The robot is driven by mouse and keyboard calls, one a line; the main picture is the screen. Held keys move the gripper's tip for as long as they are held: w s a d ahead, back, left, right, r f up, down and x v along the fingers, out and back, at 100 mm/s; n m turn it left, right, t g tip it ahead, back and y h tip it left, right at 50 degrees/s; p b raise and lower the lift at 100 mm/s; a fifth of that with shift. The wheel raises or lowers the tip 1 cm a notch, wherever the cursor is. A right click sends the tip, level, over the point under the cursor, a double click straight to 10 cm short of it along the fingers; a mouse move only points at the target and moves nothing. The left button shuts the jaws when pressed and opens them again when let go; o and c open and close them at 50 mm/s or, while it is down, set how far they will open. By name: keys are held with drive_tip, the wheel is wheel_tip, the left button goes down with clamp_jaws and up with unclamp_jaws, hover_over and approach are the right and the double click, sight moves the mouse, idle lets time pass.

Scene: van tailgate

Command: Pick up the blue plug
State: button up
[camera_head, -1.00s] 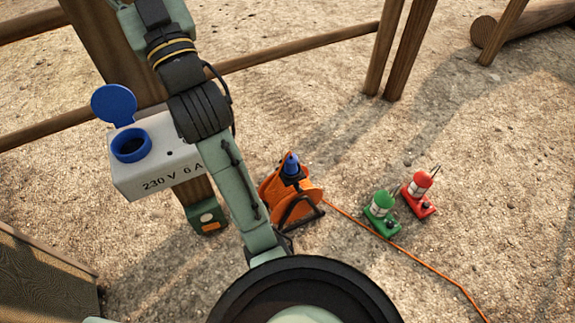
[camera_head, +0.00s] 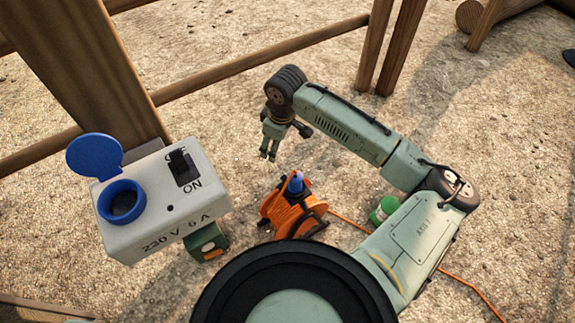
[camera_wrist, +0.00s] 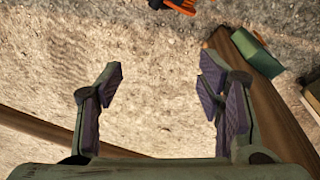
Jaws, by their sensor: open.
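The blue plug (camera_head: 296,182) sits upright on top of the orange cable reel (camera_head: 281,216), which stands on the gravel ground. My gripper (camera_head: 268,157) hangs from the bent arm above and a little to the left of the plug, apart from it. In the wrist view my gripper (camera_wrist: 162,75) is open, with bare ground between its fingers. Only a bit of the orange reel (camera_wrist: 182,5) shows at the top edge there; the blue plug is not visible in that view.
A grey box (camera_head: 165,215) marked 230 V 6 A, with a blue socket (camera_head: 122,205), raised lid and black switch (camera_head: 184,168), stands left on a wooden post. A green lamp (camera_head: 386,207) is partly behind my arm. Wooden rails (camera_head: 255,58) run behind; the gravel between is clear.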

drive_tip(key=g+h, duration=0.1)
drive_tip(key=g, duration=0.1)
hover_over(297, 175)
drive_tip(key=w, duration=0.1)
wheel_tip(297, 175, down, 3)
drive_tip(key=shift+a+f+m, duration=0.15)
drive_tip(key=shift+f+m, duration=0.05)
drive_tip(key=shift+m, duration=0.2)
drive_tip(key=f, duration=0.5)
drive_tip(key=shift+s+d, duration=0.25)
drive_tip(key=shift+s, duration=0.1)
drive_tip(key=shift+s+a+f, duration=0.1)
drive_tip(key=shift+a+f, duration=0.05)
drive_tip(key=shift+f, duration=1.35)
drive_tip(key=shift+a+f, duration=0.15)
drive_tip(key=shift+f, duration=1.3)
drive_tip(key=shift+c, duration=0.2)
drive_tip(key=c, duration=1.3)
